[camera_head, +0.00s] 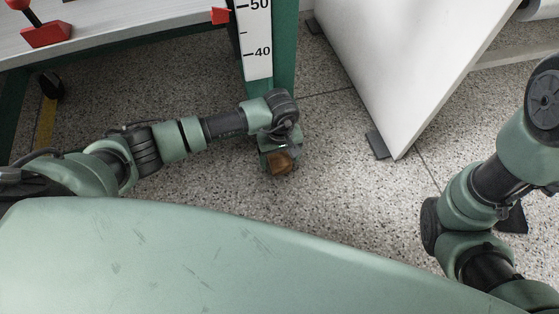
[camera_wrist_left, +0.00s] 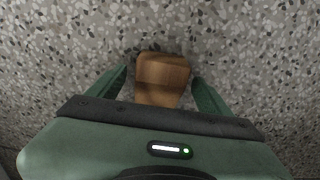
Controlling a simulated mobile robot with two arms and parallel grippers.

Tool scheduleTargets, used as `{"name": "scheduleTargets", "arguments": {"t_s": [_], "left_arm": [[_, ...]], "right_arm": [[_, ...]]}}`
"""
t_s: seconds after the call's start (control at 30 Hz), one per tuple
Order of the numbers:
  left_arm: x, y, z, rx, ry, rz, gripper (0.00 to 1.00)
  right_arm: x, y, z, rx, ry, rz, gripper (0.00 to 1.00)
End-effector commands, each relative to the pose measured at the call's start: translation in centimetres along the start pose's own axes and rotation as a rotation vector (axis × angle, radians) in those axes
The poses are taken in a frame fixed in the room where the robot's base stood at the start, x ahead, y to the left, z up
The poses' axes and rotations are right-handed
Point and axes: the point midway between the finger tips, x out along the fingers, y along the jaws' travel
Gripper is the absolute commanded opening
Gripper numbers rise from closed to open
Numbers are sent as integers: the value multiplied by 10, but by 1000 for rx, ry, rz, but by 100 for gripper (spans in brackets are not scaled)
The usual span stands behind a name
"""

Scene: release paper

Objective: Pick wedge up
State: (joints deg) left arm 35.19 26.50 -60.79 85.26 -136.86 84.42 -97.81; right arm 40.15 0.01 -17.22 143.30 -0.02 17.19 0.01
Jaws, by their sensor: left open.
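The wedge (camera_head: 281,161) is a small brown wooden block low over or on the speckled floor, at the end of my left arm. In the left wrist view the wedge (camera_wrist_left: 162,75) lies between the two green fingers. My left gripper (camera_head: 279,166) is open around it, with a gap at each finger (camera_wrist_left: 160,82). The near end of the wedge is hidden behind the gripper body. My right arm is at the right edge of the head view, and its gripper is out of frame.
A green table leg (camera_head: 284,60) with a measuring scale (camera_head: 257,45) stands just behind my left gripper. A white panel (camera_head: 405,70) leans at the upper right on dark feet. A table (camera_head: 120,22) with a red item (camera_head: 45,33) is at upper left. Speckled floor (camera_head: 340,190) is clear to the right.

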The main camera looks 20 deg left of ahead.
Motion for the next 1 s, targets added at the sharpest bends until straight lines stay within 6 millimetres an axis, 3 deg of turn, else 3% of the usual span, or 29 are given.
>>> {"name": "scheduleTargets", "arguments": {"t_s": [0.1,0.13,0.37,1.0], "left_arm": [[-1,0,0,0,0,0,80],[-1,0,0,0,0,0,74],[-1,0,0,0,0,0,10],[-2,0,21,0,-1,0,10]], "right_arm": [[1,0,0,0,0,0,36],[1,0,0,0,0,0,36],[1,0,0,0,0,0,36],[10,2,4,0,-1,0,36]]}}
